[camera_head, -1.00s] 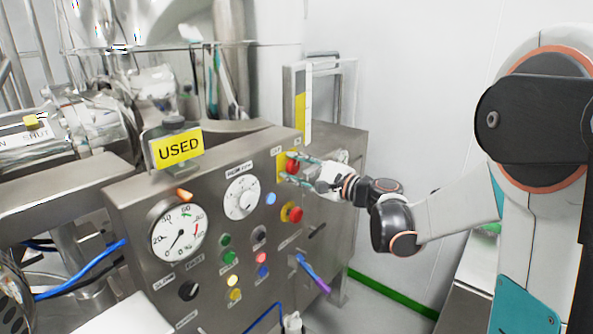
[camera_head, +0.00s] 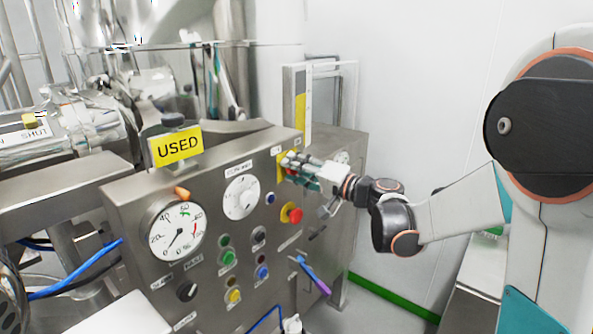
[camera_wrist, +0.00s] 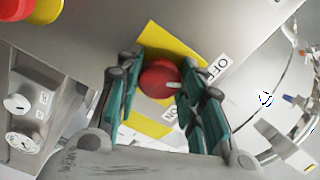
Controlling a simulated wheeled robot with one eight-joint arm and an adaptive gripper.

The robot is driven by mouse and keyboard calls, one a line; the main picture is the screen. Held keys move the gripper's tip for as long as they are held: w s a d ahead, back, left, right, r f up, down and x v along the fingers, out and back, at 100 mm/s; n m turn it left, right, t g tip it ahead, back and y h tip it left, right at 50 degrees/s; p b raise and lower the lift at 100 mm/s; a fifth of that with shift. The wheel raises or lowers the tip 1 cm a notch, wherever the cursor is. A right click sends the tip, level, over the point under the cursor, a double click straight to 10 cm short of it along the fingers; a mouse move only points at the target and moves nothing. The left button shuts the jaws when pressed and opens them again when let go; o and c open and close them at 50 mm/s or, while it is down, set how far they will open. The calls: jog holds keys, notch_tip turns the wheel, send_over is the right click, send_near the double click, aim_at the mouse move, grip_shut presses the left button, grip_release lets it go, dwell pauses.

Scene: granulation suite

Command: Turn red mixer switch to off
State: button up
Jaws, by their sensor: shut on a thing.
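The red mixer switch (camera_wrist: 158,78) is a round red knob on a yellow plate (camera_wrist: 156,127) in the wrist view. Its white mark points right, between the OFF label (camera_wrist: 216,68) and the ON label (camera_wrist: 172,115). My gripper (camera_wrist: 160,82) has its teal-padded fingers on both sides of the knob and is shut on it. In the head view my gripper (camera_head: 292,168) is at the upper right of the steel panel (camera_head: 215,185). There the fingers hide most of the knob, and the yellow plate's edge (camera_head: 281,165) shows beside them.
A red emergency stop (camera_head: 293,214) on a yellow base sits just below the switch. A white dial (camera_head: 241,197), a pressure gauge (camera_head: 177,231) and several coloured buttons are farther left. A purple-and-blue handle (camera_head: 314,276) sticks out below. Open floor lies right of the panel.

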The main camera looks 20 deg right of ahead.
jog(key=shift+f+n, duration=0.1)
jog(key=shift+n, duration=1.2)
jog(key=o, duration=1.1)
jog(key=shift+c, duration=0.2)
jog(key=shift+s+d, duration=0.1)
jog(key=v, duration=1.1)
jog(key=shift+s+d, duration=0.2)
jog(key=shift+s, duration=0.15)
